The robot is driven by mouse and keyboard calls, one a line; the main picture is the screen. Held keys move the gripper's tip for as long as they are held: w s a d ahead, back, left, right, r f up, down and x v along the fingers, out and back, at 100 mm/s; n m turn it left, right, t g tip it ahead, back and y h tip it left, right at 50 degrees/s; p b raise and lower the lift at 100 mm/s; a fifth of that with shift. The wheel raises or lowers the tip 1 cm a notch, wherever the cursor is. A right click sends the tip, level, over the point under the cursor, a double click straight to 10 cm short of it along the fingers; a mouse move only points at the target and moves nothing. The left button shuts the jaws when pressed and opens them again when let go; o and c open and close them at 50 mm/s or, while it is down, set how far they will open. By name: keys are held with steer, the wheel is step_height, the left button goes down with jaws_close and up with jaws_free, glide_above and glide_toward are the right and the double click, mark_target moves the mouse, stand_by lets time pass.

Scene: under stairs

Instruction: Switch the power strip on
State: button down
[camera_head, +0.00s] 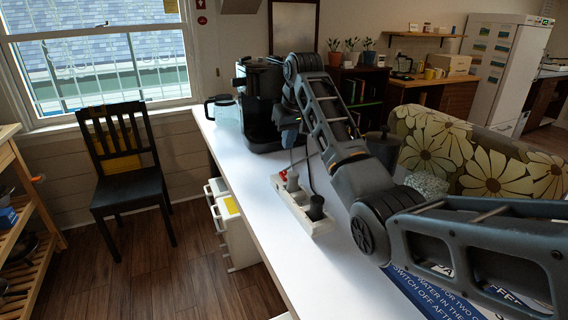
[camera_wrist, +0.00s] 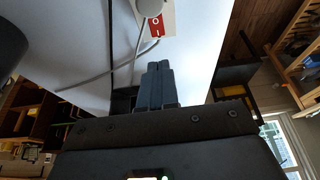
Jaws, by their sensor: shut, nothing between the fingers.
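The white power strip (camera_head: 318,228) lies on the white counter, with dark and grey plugs in it. Its red switch (camera_head: 284,175) is at the far end. In the wrist view, the end of the strip (camera_wrist: 170,31) shows at the top, with the red switch (camera_wrist: 156,25) marked O and I. I cannot tell which way the switch is pressed. My gripper (camera_head: 290,140) is above the counter beyond the switch end, partly hidden by my arm. In the wrist view, its blue-grey fingers (camera_wrist: 158,66) are together and empty, apart from the switch.
A black coffee machine (camera_head: 262,105) with a glass jug (camera_head: 222,110) stands behind the strip. Cables run over the counter (camera_head: 250,185) near the switch. A printed sign (camera_head: 420,292) lies at the front right. The counter left of the strip is clear.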

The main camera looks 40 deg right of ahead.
mark_target(284, 172)
steer(key=x, duration=0.3)
steer(key=p+x, duration=0.1)
steer(key=x, duration=0.5)
steer(key=shift+s+f, duration=0.3)
steer(key=shift+f, duration=0.1)
steer(key=shift+w+d+f+g+b, duration=0.1)
steer(key=shift+w+f+g+b, duration=0.2)
steer(key=shift+g+b, duration=0.1)
steer(key=shift+s, duration=0.15)
steer(key=shift+s+p, duration=0.15)
steer(key=shift+p, duration=0.3)
steer(key=shift+s+a+f+p, duration=0.15)
steer(key=shift+s+a+p, duration=0.15)
steer(key=shift+s+p, duration=0.6)
steer(key=shift+w, duration=0.2)
